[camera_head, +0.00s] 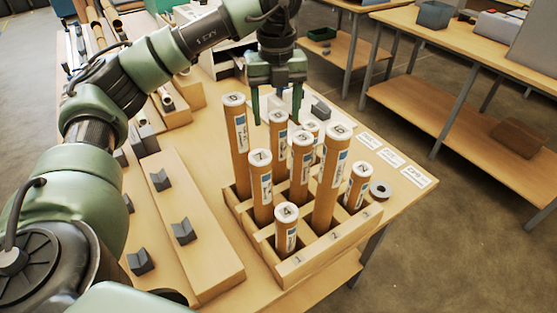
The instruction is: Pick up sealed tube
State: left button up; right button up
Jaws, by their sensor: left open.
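Several brown cardboard tubes with white, marked end caps and pale labels stand upright in a wooden rack (279,262). A tall tube (239,140) stands at the back left, another tall tube (327,190) at the right of the middle, and a short tube (286,237) at the front. Which one the task calls the sealed tube I cannot tell. My left gripper (277,112) points down behind and above the rack's back tubes. My right gripper is out of view.
Left of the rack, a long wooden board (190,215) carries small dark V-shaped supports (184,233). A grey ring (380,189) and white cards (391,157) lie on the right of the table. A shelved bench (460,40) stands across the aisle.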

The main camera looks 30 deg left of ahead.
aim_at(278, 131)
pick_arm(q)
jog(key=f+p, duration=0.1)
jog(key=f, duration=0.1)
jog(key=w+f+p, duration=0.1)
jog(key=f, duration=0.2)
jog(key=shift+w+a+f+p, duration=0.1)
jog(key=shift+a+f+p, duration=0.1)
jog(key=shift+p, duration=0.15)
jog(key=shift+f, duration=0.55)
grip_shut()
